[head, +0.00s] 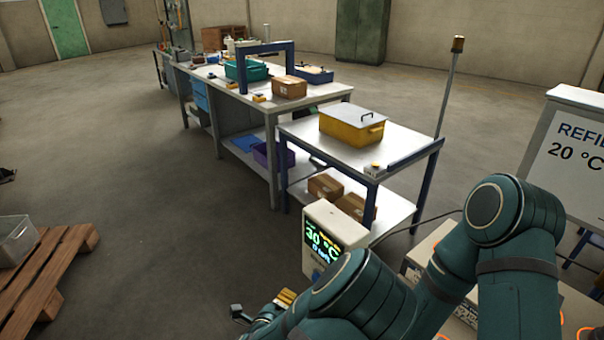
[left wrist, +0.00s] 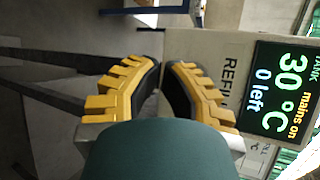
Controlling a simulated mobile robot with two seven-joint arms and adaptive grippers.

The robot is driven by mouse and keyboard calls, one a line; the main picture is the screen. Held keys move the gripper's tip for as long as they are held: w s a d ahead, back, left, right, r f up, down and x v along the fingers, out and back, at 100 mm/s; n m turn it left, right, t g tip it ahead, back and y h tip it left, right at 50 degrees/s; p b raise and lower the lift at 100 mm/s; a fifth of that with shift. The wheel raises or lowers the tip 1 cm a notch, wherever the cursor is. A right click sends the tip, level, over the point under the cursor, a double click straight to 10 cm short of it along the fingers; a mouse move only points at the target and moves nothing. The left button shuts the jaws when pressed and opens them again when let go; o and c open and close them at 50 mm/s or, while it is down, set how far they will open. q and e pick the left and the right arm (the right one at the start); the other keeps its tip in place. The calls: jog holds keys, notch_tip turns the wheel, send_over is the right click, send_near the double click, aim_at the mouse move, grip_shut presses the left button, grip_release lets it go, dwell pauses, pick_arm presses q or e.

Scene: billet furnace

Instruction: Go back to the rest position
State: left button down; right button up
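My left gripper (head: 279,303) is at the bottom of the head view, low in front of a light box with a lit display (head: 322,243). In the left wrist view the two yellow-and-black fingers of this gripper (left wrist: 162,68) stand a little apart, with a narrow gap and nothing held between them. The display (left wrist: 282,92) is just right of the fingers there and reads 30 °C, mains on, 0 left. My teal arm links fill the lower right of the head view and hide part of the box. My right gripper is not in view.
Beyond the box stands a table with a yellow lidded bin (head: 351,129) and cardboard boxes (head: 326,187) on its lower shelf. A long workbench (head: 318,92) runs behind. A REFILL sign board (head: 580,150) is at right, a pallet (head: 45,275) at left. Floor between is clear.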

pick_arm(q)
jog(key=s+a+f+n+g+y, duration=0.45)
jog(key=s+a+f+n, duration=0.3)
jog(key=f+n, duration=0.35)
jog(key=s+r+n+g+h, duration=0.2)
jog(key=s+n+g, duration=0.5)
jog(key=n, duration=0.9)
jog(key=s+h, duration=0.1)
jog(key=s, duration=0.2)
jog(key=shift+a+r, duration=0.15)
jog(key=shift+r, duration=0.05)
jog(key=shift+s, duration=0.1)
